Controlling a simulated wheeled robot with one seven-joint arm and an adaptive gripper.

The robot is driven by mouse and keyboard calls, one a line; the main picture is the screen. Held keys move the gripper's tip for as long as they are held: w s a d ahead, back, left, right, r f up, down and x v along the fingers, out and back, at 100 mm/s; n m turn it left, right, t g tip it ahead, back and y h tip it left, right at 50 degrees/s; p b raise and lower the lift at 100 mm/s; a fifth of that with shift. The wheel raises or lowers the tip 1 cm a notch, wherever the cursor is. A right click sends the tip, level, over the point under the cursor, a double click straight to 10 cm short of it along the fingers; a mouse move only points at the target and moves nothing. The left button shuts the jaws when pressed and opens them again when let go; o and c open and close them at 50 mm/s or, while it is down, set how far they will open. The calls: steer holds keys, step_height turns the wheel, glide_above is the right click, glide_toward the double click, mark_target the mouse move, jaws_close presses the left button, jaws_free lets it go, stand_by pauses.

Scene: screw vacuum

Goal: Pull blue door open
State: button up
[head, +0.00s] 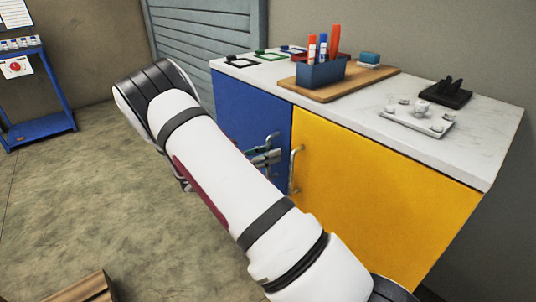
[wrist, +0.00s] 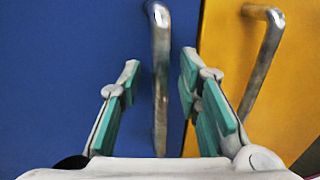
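The blue door (head: 250,112) is the left front of a cabinet and looks shut. In the wrist view the blue door (wrist: 60,70) fills the left side, and its upright metal handle (wrist: 160,75) stands between my fingers. My gripper (wrist: 160,75) is open, with a teal-padded finger on each side of the handle and a gap to both. In the head view my gripper (head: 270,150) is at the door's handle, partly hidden behind my white arm. The lower part of the door is also hidden by my arm.
A yellow door (head: 380,190) with its own metal handle (head: 296,168) is just right of the blue one. The marble top (head: 490,150) holds a wooden board, a blue pen holder and small items. Open floor lies left; a blue rack (head: 40,128) stands far left.

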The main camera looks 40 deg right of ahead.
jaws_close()
